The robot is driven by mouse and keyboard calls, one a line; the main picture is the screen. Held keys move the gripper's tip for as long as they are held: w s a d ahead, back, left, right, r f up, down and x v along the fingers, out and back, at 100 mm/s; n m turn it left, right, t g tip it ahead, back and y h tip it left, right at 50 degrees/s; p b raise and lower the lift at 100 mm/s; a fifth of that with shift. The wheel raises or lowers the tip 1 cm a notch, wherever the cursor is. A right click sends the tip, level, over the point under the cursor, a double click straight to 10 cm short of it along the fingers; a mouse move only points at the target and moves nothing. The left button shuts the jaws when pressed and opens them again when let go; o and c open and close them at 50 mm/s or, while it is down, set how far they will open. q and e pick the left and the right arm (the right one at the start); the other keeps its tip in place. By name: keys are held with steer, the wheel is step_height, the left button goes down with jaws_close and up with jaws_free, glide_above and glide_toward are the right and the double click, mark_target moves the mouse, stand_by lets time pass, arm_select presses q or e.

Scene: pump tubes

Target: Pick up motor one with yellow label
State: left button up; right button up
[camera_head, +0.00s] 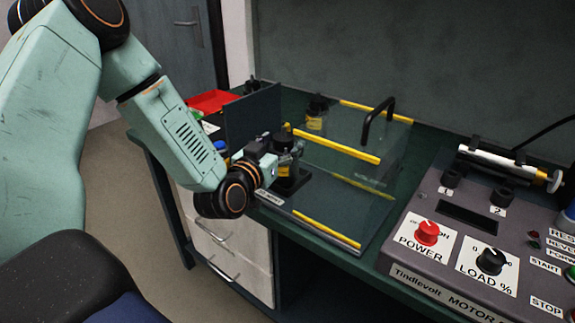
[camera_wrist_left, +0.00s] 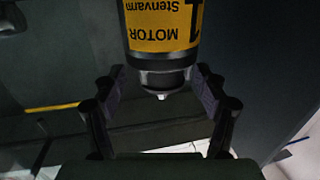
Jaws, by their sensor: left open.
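Motor one (camera_wrist_left: 162,30) fills the top of the left wrist view, its yellow label reading "MOTOR 1 Stenvarm" upside down. In the head view motor one (camera_head: 284,171) stands upright on a dark base, partly hidden by my gripper. My left gripper (camera_head: 284,150) is beside it. In the wrist view the open fingers of my left gripper (camera_wrist_left: 158,88) lie on both sides of the motor's narrow lower end in the picture. I cannot tell whether they touch it. My right gripper is out of view.
A second yellow-labelled motor (camera_head: 315,120) stands farther back, behind clear panels with yellow edge strips (camera_head: 337,146) and a black handle (camera_head: 378,120). A dark upright panel (camera_head: 252,118) stands left of motor one. A control console (camera_head: 455,270) occupies the right. A red tray (camera_head: 212,101) is behind my arm.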

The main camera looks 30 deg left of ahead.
arm_select(q)
steer(key=shift+w+f, duration=0.15)
steer(key=shift+w, duration=0.55)
steer(key=shift+w+a+f, duration=0.2)
steer(key=shift+w+a, duration=0.15)
steer(key=shift+a, duration=0.05)
steer(key=shift+s+r, duration=0.1)
steer(key=shift+r, duration=0.05)
steer(key=shift+d, duration=0.3)
steer(key=c, duration=0.3)
steer(key=shift+a, duration=0.25)
steer(key=c, duration=0.5)
steer(key=shift+d, duration=0.1)
steer(key=c, duration=0.7)
steer(key=shift+w+r, duration=0.2)
steer(key=shift+r, duration=0.05)
jaws_close()
